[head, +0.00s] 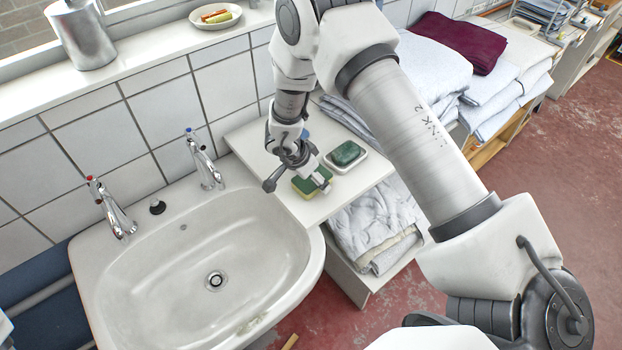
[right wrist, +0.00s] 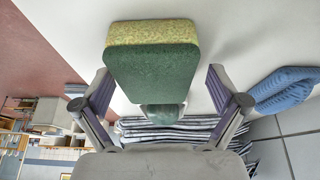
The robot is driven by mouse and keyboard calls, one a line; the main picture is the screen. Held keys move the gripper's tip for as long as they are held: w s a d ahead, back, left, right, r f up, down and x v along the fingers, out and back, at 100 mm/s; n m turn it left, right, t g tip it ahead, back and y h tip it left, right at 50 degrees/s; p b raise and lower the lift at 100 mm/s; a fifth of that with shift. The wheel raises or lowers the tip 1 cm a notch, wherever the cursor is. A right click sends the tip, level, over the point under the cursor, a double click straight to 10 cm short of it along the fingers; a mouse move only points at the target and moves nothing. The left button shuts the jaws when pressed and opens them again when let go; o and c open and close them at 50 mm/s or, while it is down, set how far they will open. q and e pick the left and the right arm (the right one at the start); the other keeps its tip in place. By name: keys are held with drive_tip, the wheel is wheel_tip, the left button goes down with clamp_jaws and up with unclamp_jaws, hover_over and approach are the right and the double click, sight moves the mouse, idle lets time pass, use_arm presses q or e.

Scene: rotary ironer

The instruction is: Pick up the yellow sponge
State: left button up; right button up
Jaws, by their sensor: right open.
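The yellow sponge (head: 309,184) has a green scouring side and lies on the white shelf (head: 250,133) right of the sink. In the right wrist view the sponge (right wrist: 150,68) shows its large green face and a thin yellow edge. My right gripper (head: 298,180) is at the sponge, covering part of it in the head view. Its two fingers are open, one on each side of the sponge in the right wrist view, with a visible gap on the right. I cannot tell whether the left finger touches it. My left gripper is not in view.
A green soap bar (head: 347,152) in a white dish sits close behind the sponge. The sink (head: 170,265) with two taps is to the left. Folded towels (head: 432,65) lie at the right, with more cloth (head: 372,225) under the shelf. A blue cloth (right wrist: 285,88) is near the wall.

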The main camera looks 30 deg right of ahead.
drive_tip(key=shift+s+r, duration=0.35)
drive_tip(key=shift+s, duration=0.05)
drive_tip(key=shift+w+f+p, duration=0.25)
drive_tip(key=shift+f+p, duration=0.05)
drive_tip(key=shift+s, duration=0.15)
drive_tip(key=c, duration=0.8)
